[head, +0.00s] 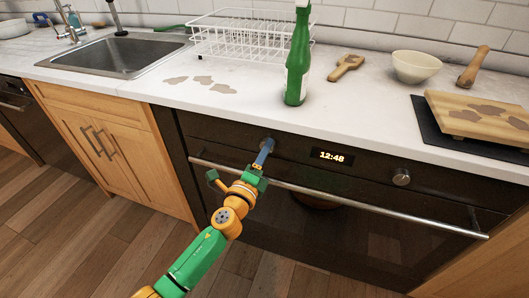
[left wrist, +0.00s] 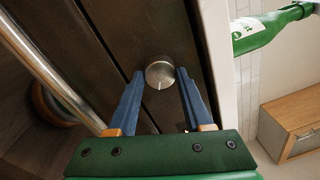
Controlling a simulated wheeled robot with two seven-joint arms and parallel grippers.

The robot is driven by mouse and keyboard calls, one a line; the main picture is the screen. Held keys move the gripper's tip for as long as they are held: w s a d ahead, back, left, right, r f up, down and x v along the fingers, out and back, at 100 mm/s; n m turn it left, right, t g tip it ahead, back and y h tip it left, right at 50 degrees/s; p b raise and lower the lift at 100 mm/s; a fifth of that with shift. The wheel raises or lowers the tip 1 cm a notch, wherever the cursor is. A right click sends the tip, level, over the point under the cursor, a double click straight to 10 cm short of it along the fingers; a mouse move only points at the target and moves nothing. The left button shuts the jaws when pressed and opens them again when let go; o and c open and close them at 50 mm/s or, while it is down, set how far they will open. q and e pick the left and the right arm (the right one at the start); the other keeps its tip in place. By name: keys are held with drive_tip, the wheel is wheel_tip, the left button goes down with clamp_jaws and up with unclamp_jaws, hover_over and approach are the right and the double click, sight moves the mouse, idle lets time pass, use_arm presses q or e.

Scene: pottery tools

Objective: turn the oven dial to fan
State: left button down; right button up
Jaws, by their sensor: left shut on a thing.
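The oven (head: 330,215) has a black front with a clock reading 12:48 and two silver dials. My left gripper (head: 266,147) is at the left dial (head: 268,140), its blue fingers mostly hiding it in the head view. In the left wrist view, the round left dial (left wrist: 160,74) sits between the two blue fingertips of my left gripper (left wrist: 160,78), which is shut on it. A thin pale mark on the dial's face points toward the bottom of that view. The right dial (head: 401,177) stands free. The dial's printed symbols are too small to read.
The oven's long handle bar (head: 340,192) runs below the dials, close to my left gripper. A green bottle (head: 297,60) stands on the counter (head: 230,115) above. A white rack, wooden utensil, bowl and cutting board sit behind and right.

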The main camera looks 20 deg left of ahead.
use_arm(q)
drive_tip(key=shift+f, duration=0.1)
drive_tip(key=shift+c, duration=1.6)
unclamp_jaws()
drive_tip(key=s, duration=0.7)
drive_tip(key=shift+a+f, duration=0.2)
